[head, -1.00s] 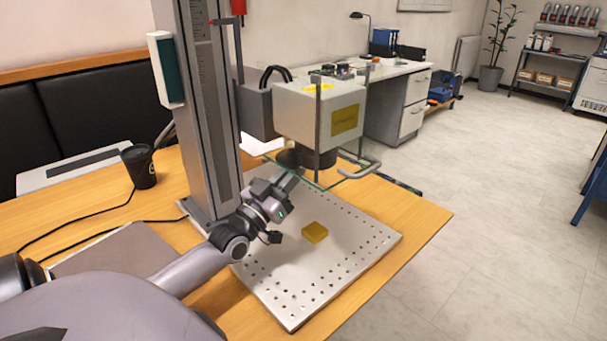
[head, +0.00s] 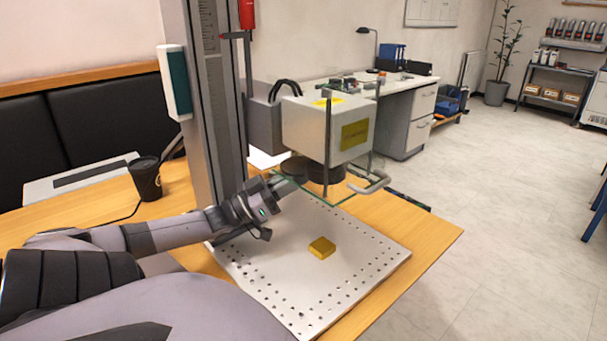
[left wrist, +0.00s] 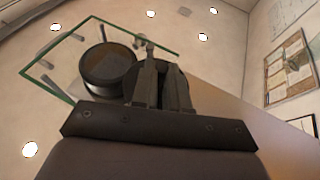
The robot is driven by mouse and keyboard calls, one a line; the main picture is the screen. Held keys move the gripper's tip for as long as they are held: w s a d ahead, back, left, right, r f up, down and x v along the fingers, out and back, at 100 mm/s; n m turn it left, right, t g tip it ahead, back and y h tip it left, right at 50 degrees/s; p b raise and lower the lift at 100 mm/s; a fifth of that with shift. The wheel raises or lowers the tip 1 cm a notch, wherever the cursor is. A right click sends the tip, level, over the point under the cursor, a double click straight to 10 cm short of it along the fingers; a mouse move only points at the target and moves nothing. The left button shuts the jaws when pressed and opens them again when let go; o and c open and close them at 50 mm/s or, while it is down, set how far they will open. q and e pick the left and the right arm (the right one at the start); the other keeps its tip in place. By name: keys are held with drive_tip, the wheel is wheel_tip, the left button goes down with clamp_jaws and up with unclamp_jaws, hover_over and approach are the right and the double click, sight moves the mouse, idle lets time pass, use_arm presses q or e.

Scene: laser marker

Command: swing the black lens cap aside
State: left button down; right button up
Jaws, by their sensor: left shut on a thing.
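The black lens cap (head: 294,166) shows in the head view as a dark disc to the left of the dark round lens (head: 326,173) under the white laser head (head: 305,122). My left gripper (head: 284,182) reaches up to the cap from below left and is shut on it. In the left wrist view the gripper (left wrist: 160,75) covers much of the cap (left wrist: 176,78), so the exact grip is partly hidden. The lens (left wrist: 107,68) shows there beside the cap, mostly uncovered. My right gripper is not in view.
A clear guard plate with a green edge (left wrist: 45,88) hangs around the lens. The grey column (head: 219,100) stands just behind my left gripper. Below are the perforated plate (head: 300,290) and a yellow block (head: 322,248). A black cup (head: 146,180) stands at left.

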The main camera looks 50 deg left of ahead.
use_arm(q)
drive_tip(key=shift+h, duration=0.4)
drive_tip(key=c, duration=1.1)
unclamp_jaws()
